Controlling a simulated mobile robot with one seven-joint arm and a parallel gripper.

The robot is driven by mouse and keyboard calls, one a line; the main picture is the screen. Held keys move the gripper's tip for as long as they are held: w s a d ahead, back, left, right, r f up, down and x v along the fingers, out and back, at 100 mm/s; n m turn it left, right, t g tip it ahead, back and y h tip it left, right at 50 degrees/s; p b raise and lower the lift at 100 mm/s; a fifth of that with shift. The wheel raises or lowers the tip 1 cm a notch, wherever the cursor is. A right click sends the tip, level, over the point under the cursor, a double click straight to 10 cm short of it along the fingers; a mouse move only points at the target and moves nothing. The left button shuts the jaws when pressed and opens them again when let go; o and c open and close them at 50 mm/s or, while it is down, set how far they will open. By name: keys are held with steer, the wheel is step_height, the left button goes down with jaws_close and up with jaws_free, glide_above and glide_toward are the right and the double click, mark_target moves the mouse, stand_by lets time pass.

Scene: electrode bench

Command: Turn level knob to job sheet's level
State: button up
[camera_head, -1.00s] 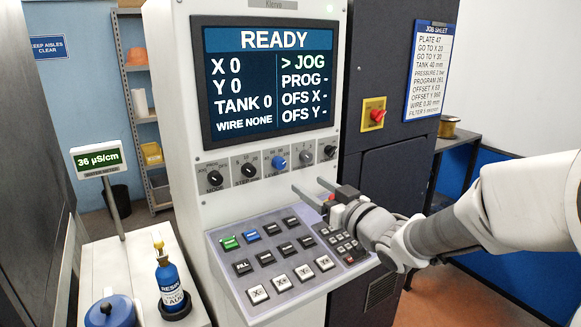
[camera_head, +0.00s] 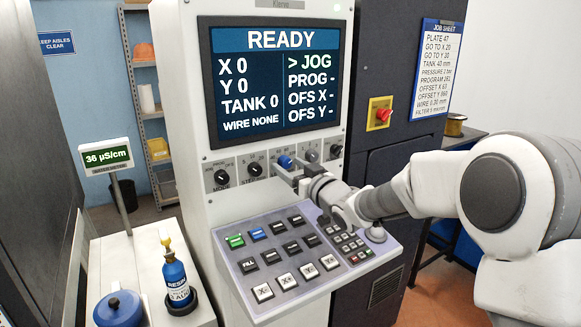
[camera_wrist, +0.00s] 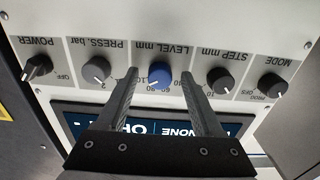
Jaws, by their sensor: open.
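The blue level knob (camera_head: 287,162) sits on the knob strip under the screen, third from the left. In the wrist view, which is upside down, the level knob (camera_wrist: 159,75) is between the fingertips, under its "LEVEL mm" label. My gripper (camera_wrist: 160,72) is open, with one finger on each side of the knob and a gap to each. In the head view my gripper (camera_head: 287,168) is at the knob and partly covers it. The job sheet (camera_head: 437,68) hangs on the dark cabinet and reads "TANK 40 mm". The screen (camera_head: 275,80) shows READY and TANK 0.
The step knob (camera_wrist: 220,80) and pressure knob (camera_wrist: 97,70) flank the level knob closely. The button panel (camera_head: 285,258) juts out below. A red switch (camera_head: 383,114) is on the cabinet. A blue bottle (camera_head: 176,275) stands on the left counter.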

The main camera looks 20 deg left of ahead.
steer(key=shift+c, duration=0.2)
jaws_close()
